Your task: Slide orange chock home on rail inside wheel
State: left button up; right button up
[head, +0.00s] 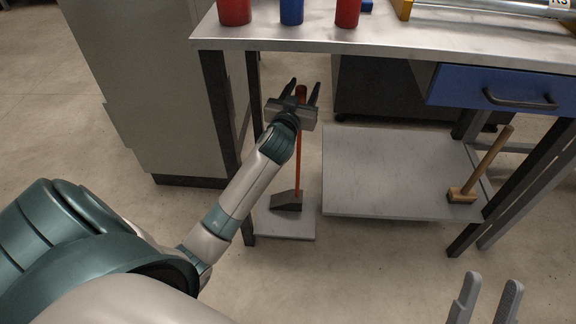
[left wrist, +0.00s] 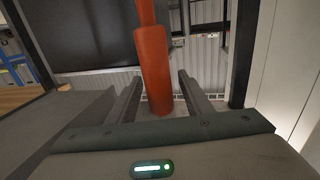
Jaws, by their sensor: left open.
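An orange handle (head: 299,150) rises from a dark wedge-shaped block (head: 287,201) that rests on a small pale plate on the floor. I cannot tell whether this is the orange chock. I make out no wheel or rail in either view. My left gripper (head: 303,86) is open at the handle's upper end. In the left wrist view the thick orange grip (left wrist: 154,68) stands between the fingers of the left gripper (left wrist: 160,78), with gaps on both sides. My right gripper (head: 493,280) shows at the bottom right, fingers apart and empty.
A grey bench top (head: 330,42) with red and blue cups stands behind and above my left gripper. A blue drawer (head: 465,90) hangs under it. A wooden mallet (head: 483,168) stands on the low grey shelf (head: 380,180). A bench leg is close to my left arm.

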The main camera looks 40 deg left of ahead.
pick_arm(q)
jog(key=shift+w+a, duration=0.15)
jog(key=shift+w, duration=0.35)
grip_shut()
dwell(1.3)
jog(key=shift+r, duration=0.15)
